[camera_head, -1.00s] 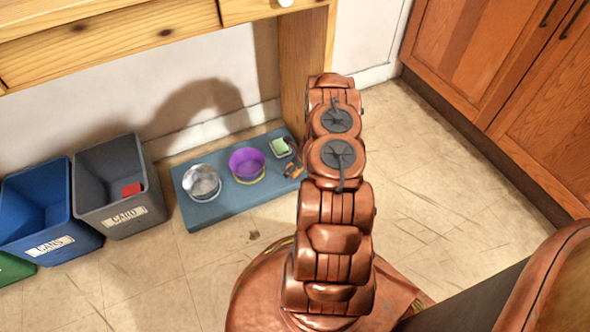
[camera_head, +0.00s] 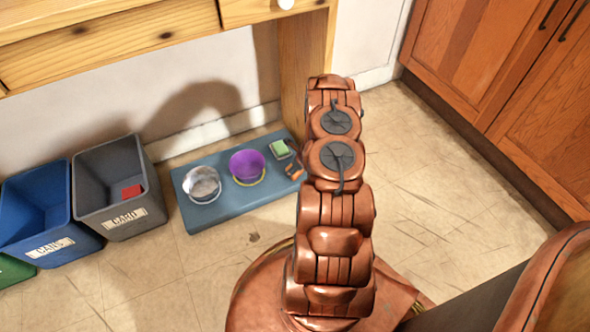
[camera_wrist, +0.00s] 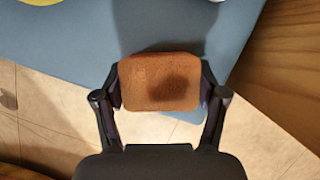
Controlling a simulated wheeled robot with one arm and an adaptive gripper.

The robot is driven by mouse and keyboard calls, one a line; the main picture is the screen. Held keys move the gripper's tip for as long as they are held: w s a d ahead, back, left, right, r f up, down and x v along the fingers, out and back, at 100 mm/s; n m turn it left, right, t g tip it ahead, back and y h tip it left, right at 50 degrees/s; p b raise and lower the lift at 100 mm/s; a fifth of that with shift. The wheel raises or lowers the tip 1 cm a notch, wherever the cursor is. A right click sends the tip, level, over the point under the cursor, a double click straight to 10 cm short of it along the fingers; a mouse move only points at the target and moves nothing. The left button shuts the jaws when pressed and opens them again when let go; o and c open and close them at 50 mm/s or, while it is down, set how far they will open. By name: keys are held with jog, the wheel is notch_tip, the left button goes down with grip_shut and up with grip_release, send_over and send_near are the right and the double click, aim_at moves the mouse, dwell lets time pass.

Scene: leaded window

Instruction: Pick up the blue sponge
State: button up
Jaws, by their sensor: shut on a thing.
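In the wrist view, my gripper (camera_wrist: 160,88) has its two dark fingers closed on the left and right sides of a brown, rounded sponge-like block (camera_wrist: 148,72). A dark shadow lies on the block's face. The block is in front of the edge of a blue mat or low platform (camera_wrist: 75,45). In the head view, a small orange-brown patch (camera_head: 295,170) shows at the platform's right end beside my arm, which hides most of the gripper. I see no blue sponge in either view.
On the blue platform (camera_head: 225,210) stand a metal bowl (camera_head: 203,184), a purple bucket (camera_head: 247,166) and a green block in a small dish (camera_head: 280,148). Blue and grey bins (camera_head: 118,180) stand left, the grey one with a red item. A wooden desk leg (camera_head: 303,80) rises behind.

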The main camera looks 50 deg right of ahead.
notch_tip(320, 180, up, 4)
jog(key=shift+w+p, duration=0.1)
jog(key=shift+p, duration=0.85)
jog(key=shift+s+f, duration=0.25)
jog(key=shift+s, duration=0.25)
jog(key=s+a+r+p, duration=0.1)
jog(key=s+p, duration=0.2)
jog(key=s, duration=1.2)
jog(key=shift+r, duration=0.15)
jog(key=shift+a, duration=0.1)
jog(key=shift+o, duration=0.4)
jog(key=c, duration=0.4)
